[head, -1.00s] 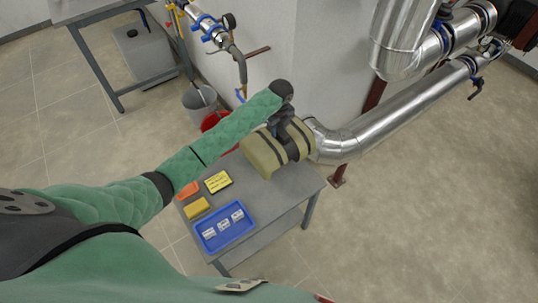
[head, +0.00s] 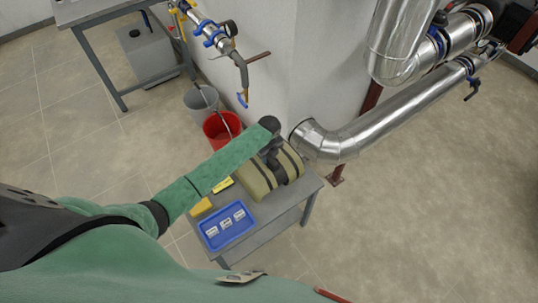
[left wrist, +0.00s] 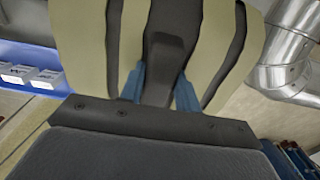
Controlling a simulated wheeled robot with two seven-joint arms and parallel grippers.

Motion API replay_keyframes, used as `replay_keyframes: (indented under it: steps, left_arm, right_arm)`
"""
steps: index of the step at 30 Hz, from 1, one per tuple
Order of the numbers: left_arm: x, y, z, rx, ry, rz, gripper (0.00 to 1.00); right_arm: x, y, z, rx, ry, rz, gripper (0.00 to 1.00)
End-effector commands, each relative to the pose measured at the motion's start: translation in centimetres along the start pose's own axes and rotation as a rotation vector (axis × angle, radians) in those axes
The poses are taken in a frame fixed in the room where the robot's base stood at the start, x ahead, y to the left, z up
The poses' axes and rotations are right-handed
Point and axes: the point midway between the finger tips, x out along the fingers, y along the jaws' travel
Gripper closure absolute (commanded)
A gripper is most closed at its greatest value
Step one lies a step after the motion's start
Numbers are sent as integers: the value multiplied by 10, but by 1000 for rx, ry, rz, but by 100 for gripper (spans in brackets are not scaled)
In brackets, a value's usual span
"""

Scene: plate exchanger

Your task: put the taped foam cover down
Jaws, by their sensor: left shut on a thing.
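The taped foam cover (head: 256,180) is a tan block with dark tape bands. In the head view it is at the right part of the small grey table, very low over the top or touching it; I cannot tell which. My left gripper (head: 272,158) is above it and shut on it. In the left wrist view the cover (left wrist: 82,45) fills the upper part, and the blue fingers of my left gripper (left wrist: 160,88) close on a dark strap or handle in its middle. My right gripper does not show.
The grey table (head: 262,232) also bears a blue tray (head: 225,244) with white labelled pieces, a yellow sponge-like block (head: 201,206) and a yellow card (head: 222,185). A silver pipe (head: 345,140) runs just behind. Red (head: 222,128) and grey buckets (head: 200,100) stand behind the table.

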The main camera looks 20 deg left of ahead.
Motion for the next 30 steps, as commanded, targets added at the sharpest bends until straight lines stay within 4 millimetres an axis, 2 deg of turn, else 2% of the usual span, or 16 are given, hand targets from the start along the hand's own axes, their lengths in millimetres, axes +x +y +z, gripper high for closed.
replay_keyframes:
  steps: [13, 14, 16, 25, 30]
  left_arm:
    - [6, 0, 0, 0, -1, 0, 100]
    - [6, 0, 0, 0, 0, 0, 62]
    - [6, 0, 0, 0, 0, 0, 48]
    - [5, 0, 0, 0, 0, 0, 46]
    - [-5, 0, 1, 1, -2, -1, 46]
  right_arm:
    - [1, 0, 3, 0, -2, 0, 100]
    - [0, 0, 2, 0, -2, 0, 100]
    - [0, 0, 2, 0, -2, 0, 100]
    - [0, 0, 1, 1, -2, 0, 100]
    - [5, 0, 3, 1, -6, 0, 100]
